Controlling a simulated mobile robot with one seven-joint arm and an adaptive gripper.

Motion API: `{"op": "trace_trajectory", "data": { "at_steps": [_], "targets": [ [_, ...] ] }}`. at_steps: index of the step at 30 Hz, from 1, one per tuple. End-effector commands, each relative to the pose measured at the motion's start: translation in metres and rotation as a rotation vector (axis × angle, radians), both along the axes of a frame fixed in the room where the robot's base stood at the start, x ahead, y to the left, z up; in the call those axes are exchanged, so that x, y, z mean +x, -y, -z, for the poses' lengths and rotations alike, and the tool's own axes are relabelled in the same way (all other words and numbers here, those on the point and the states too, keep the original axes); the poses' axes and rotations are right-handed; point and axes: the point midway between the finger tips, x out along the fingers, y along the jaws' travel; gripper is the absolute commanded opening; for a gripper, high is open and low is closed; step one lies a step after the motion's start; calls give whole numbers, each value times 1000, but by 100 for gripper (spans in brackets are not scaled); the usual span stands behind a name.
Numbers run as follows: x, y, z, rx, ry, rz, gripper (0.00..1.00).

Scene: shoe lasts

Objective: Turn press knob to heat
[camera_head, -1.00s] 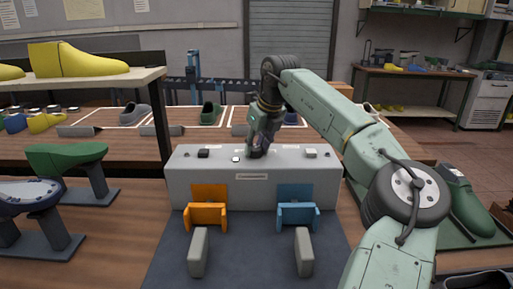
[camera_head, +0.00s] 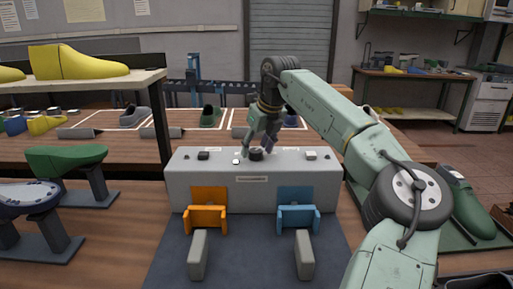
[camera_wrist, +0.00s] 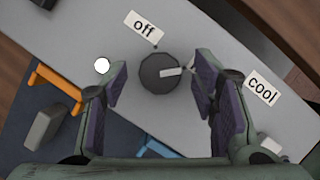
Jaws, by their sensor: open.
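The press knob (camera_head: 256,153) is a dark round dial on top of the grey press box (camera_head: 225,185). In the wrist view the knob (camera_wrist: 155,85) has a white pointer turned to the right, roughly toward the "cool" label (camera_wrist: 262,88). The "off" label (camera_wrist: 145,27) lies above the knob in that view. No heat label can be read. My gripper (camera_head: 262,141) is open above the knob. In the wrist view its fingers (camera_wrist: 162,82) stand apart on either side of the knob, with gaps visible.
A white button (camera_wrist: 102,65) sits beside the knob. An orange bracket (camera_head: 207,212) and a blue bracket (camera_head: 298,212) stand before the box.

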Motion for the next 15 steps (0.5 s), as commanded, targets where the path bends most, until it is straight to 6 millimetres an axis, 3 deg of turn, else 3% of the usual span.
{"op": "trace_trajectory", "data": {
  "at_steps": [15],
  "targets": [
    [-30,21,-90,1,3,2,53]
  ]
}}
